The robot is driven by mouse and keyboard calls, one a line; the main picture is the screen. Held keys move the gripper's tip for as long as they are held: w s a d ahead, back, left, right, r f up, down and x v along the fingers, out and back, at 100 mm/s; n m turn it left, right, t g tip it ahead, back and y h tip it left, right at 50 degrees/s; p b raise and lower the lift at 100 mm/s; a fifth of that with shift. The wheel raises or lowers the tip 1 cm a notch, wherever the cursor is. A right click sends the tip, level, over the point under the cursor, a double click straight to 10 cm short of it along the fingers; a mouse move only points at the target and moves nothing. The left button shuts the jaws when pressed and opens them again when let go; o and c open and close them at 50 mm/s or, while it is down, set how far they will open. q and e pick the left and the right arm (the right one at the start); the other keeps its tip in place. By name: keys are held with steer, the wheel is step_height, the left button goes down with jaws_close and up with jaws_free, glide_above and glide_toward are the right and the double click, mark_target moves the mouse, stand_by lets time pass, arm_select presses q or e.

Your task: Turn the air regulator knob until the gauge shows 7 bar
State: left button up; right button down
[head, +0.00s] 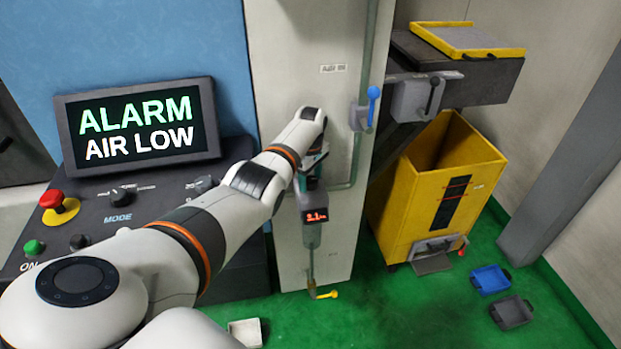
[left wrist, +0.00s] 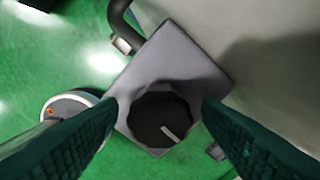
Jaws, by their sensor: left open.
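The air regulator hangs on the pale column, with a grey body that shows in the left wrist view (left wrist: 180,60). Its black round knob (left wrist: 150,125) with a pale pointer mark faces that camera. The gauge (head: 316,216) shows small red digits that look like 2.1, hard to read exactly. My left gripper (head: 313,160) is at the regulator, just above the gauge. In the left wrist view its two dark green fingers (left wrist: 160,108) are open, one on either side of the knob. I cannot tell whether they touch it. My right gripper is not in view.
A screen (head: 140,125) reads "ALARM AIR LOW" above a control panel with a red button (head: 52,199). A blue-handled lever (head: 373,105) is on the column. A yellow valve handle (head: 327,295) sits below the gauge. A yellow bin (head: 400,215) stands to the right.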

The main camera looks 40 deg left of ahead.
arm_select(q)
steer(key=c, duration=1)
steer(key=shift+m, duration=0.5)
steer(key=m, duration=0.7)
steer(key=shift+w, duration=0.1)
steer(key=m, duration=0.5)
steer(key=shift+m, duration=1.9)
